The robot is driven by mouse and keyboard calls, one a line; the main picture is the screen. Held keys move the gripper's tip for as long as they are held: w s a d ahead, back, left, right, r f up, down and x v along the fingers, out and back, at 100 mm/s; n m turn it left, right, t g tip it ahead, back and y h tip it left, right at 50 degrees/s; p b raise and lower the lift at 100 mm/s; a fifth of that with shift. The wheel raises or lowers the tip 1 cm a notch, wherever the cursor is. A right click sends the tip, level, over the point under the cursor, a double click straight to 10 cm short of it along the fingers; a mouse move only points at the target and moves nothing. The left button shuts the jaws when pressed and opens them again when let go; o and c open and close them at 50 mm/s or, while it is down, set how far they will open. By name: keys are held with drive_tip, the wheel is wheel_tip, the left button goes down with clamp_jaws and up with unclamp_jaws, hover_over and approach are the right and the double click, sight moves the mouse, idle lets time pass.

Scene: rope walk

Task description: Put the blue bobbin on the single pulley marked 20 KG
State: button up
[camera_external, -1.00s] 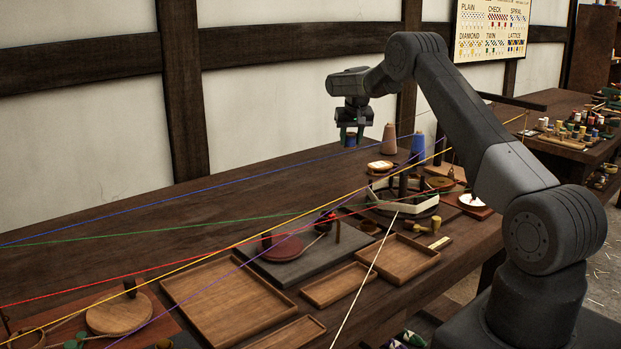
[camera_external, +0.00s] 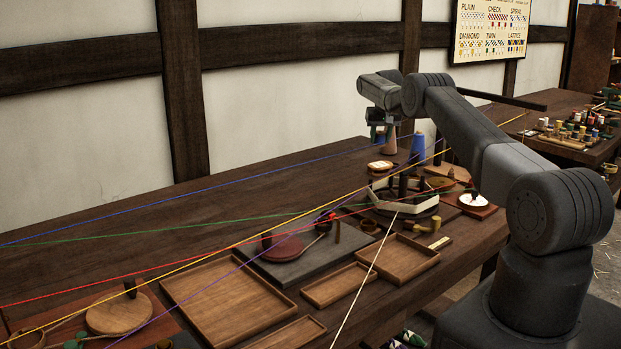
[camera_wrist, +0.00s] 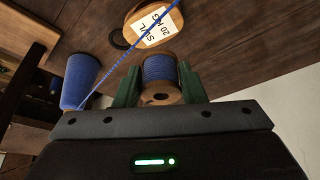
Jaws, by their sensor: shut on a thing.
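The blue bobbin (camera_wrist: 158,70) has blue winding between wooden ends. My gripper (camera_wrist: 160,80) is shut on it, with a green finger on either side. In the external view my gripper (camera_external: 380,132) is in the air above the far side of the bench, in front of the pinkish cone. The single pulley (camera_wrist: 139,36) is a wooden block with a white label reading SWL 20 KG. In the wrist view it appears just beyond the bobbin; it also shows on the bench in the external view (camera_external: 380,166), below my gripper. The bobbin looks apart from it.
A blue thread cone (camera_wrist: 80,80) stands left of the bobbin in the wrist view. A blue line (camera_wrist: 133,62) crosses over the pulley label. A pinkish cone (camera_external: 390,142) stands close behind my gripper. Coloured lines span the bench; wooden trays (camera_external: 225,300) lie in front.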

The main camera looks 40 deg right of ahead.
sight(380, 146)
wheel_tip(380, 146, down, 4)
drive_tip(key=shift+r+b, duration=0.1)
drive_tip(key=shift+b, duration=1)
drive_tip(key=shift+f, duration=1.7)
drive_tip(key=o, duration=1)
drive_tip(key=shift+c, duration=0.2)
drive_tip(key=shift+r, duration=0.1)
drive_tip(key=shift+r, duration=0.2)
drive_tip(key=b+v, duration=0.2)
drive_tip(key=v, duration=0.9)
drive_tip(key=shift+s+a+r, duration=0.1)
drive_tip(key=shift+r, duration=0.25)
drive_tip(key=shift+f, duration=0.1)
